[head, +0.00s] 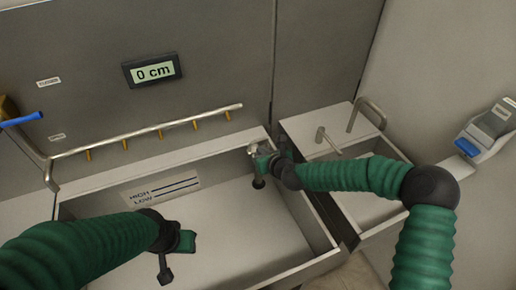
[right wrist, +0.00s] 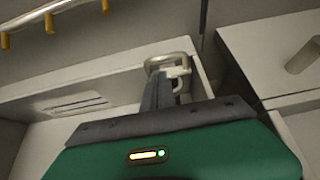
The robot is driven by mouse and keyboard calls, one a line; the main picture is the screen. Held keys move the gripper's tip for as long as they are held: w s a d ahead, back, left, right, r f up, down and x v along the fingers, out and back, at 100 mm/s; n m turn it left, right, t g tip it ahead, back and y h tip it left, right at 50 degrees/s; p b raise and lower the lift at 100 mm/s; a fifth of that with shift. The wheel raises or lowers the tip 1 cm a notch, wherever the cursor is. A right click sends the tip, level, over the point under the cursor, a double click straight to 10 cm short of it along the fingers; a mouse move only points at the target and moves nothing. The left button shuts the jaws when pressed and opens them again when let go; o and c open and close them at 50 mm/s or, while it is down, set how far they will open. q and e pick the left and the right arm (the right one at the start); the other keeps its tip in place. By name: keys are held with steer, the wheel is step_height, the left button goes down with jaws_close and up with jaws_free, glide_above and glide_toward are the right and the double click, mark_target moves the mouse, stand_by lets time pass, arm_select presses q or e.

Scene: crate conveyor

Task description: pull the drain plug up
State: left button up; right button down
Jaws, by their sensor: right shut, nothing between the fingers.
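A pale metal loop (right wrist: 180,56), which looks like the drain plug's pull, shows in the right wrist view at the tips of my right gripper (right wrist: 160,78). In the head view the loop (head: 252,149) is near the back right corner of the large basin (head: 100,182). My right gripper is shut with nothing between its fingers, right by the loop; I cannot tell whether they touch. A small dark piece (head: 258,183) shows just below it; I cannot tell whether it is the plug. My left gripper (head: 165,270) hangs over the basin's front left, its jaw state unclear.
A rail (head: 150,128) with several brass nozzles runs along the back. A blue-handled lever (head: 22,119) is at the left. A display (head: 153,70) reads 0 cm. A smaller basin (head: 300,126) stands at right. The large basin's middle floor is clear.

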steer(key=x, duration=0.4)
steer(key=shift+w+a, duration=0.15)
step_height(320, 180, up, 5)
steer(key=p, duration=0.3)
steer(key=shift+f, duration=0.1)
